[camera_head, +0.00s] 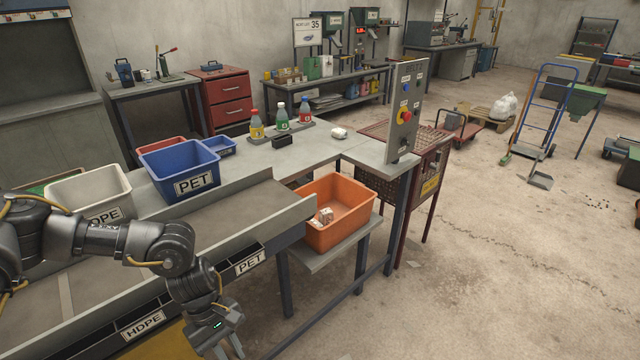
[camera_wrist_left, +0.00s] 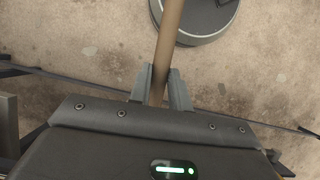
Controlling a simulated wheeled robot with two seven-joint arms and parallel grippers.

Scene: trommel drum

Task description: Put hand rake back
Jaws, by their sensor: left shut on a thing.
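A brown wooden handle (camera_wrist_left: 171,38), which fits the hand rake, stands between the fingers of my left gripper (camera_wrist_left: 160,88) in the left wrist view. The fingers are shut on it from both sides. The handle runs up and out of the picture at the top; its head with tines is not in view. In the head view my left gripper (camera_head: 229,350) points down at the bottom edge, in front of the sorting table's front edge. The handle cannot be made out there. My right gripper is not in view.
The sorting table (camera_head: 263,207) carries a blue PET bin (camera_head: 184,187) and a white HDPE bin (camera_head: 100,212). An orange crate (camera_head: 345,224) stands on a lower shelf to the right. A control panel (camera_head: 404,110) rises at the table's end.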

